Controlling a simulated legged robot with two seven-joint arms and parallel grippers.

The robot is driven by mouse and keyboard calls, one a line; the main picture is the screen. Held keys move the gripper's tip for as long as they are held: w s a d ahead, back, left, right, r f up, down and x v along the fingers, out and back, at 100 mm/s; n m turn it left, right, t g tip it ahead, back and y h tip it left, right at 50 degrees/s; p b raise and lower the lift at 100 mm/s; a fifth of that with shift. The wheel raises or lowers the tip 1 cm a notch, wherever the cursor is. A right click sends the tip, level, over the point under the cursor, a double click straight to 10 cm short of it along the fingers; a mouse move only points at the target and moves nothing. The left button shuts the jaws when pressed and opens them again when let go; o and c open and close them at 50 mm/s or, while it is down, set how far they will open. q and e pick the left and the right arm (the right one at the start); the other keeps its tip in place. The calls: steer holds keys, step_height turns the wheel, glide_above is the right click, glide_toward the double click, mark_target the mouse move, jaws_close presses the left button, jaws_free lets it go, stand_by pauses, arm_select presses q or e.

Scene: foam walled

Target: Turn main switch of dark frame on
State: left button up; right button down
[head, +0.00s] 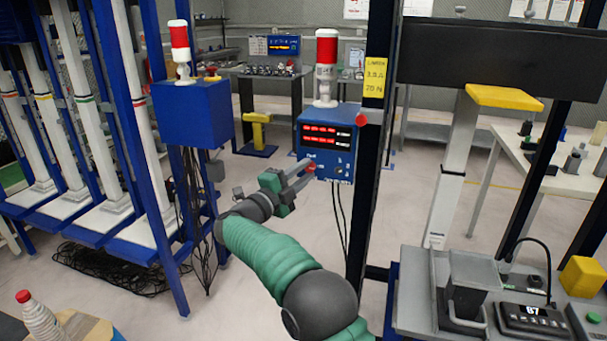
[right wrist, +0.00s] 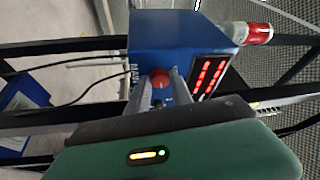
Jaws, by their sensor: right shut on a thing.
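The dark frame (head: 378,130) stands right of centre in the head view. A blue control box (head: 341,168) with two red-lit displays is mounted on it; the box also shows in the right wrist view (right wrist: 185,25). The main switch is a red round knob (right wrist: 160,78) on the box's face, at its lower left in the head view (head: 311,168). My right gripper (head: 306,168) reaches the knob from the left, with its fingers on either side of it and shut on it. The fingers partly cover the knob, and its turn angle is hard to read. My left gripper is not in view.
A red-and-white signal lamp (head: 326,75) stands on the box. A second blue box (head: 195,113) with a lamp hangs on the blue frame at left. A grey bench with a keypad device (head: 530,318) is at lower right. Black cables hang below the boxes.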

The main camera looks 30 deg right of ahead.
steer(key=shift+f+m+y, duration=0.2)
steer(key=shift+m+y, duration=0.1)
steer(key=shift+m, duration=0.4)
steer(key=c, duration=1.5)
jaws_free()
steer(key=o, duration=0.4)
steer(key=shift+r, duration=0.1)
steer(key=shift+c, duration=0.2)
steer(key=p+v, duration=0.2)
steer(key=v, duration=1.5)
steer(key=shift+w, duration=0.2)
